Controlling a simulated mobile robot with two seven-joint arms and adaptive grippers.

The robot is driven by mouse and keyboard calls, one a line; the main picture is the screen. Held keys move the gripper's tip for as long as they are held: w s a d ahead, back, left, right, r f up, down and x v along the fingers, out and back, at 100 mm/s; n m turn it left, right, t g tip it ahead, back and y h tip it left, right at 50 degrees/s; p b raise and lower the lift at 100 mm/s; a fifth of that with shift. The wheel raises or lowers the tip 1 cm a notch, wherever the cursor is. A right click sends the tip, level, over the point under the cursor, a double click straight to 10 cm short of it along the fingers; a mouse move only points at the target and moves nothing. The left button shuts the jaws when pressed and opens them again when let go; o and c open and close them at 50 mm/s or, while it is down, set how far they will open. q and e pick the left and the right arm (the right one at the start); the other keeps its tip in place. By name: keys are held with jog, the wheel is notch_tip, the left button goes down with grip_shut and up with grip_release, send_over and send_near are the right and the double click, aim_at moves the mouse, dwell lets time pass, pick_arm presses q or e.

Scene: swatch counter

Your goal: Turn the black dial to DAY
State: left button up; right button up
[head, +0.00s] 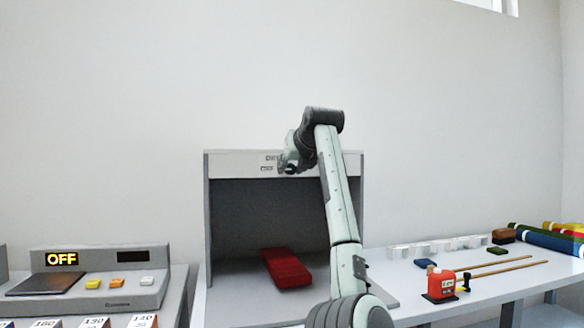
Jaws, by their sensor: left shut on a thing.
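A grey light booth (208,215) stands on the counter, with a pale header panel (235,164) across its top. Dark lettering and a small label (266,168) show on the panel, partly covered. My left gripper (287,166) is at the middle of this panel, at the end of my raised arm. It is shut on the black dial, which is mostly hidden behind the fingers. The mark the dial points to cannot be read from here. My right gripper is out of view.
A red block (286,268) lies inside the booth. At left, a console (120,290) has a display reading OFF (62,259) and several buttons.

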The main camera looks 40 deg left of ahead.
pick_arm(q)
jog(key=shift+r+m+y, duration=0.1)
jog(key=shift+m+y, duration=0.2)
jog(key=shift+w+d+m+g+y+p, duration=0.15)
jog(key=shift+m+g+y+p, duration=0.4)
jog(key=shift+m+p, duration=0.4)
jog(key=shift+m, duration=0.35)
jog(key=shift+m+g+y, duration=0.35)
jog(key=shift+m+y, duration=0.1)
jog(key=shift+m, duration=0.25)
jog(key=shift+w+d+m+g+y, duration=0.15)
jog(key=shift+m+g+y, duration=0.5)
jog(key=shift+m, duration=0.85)
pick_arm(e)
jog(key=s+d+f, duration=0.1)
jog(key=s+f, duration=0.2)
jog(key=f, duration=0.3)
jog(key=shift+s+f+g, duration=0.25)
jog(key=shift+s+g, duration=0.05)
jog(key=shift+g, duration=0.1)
pick_arm(q)
jog(key=shift+y, duration=0.25)
jog(key=o, duration=1.2)
jog(key=shift+c, duration=0.2)
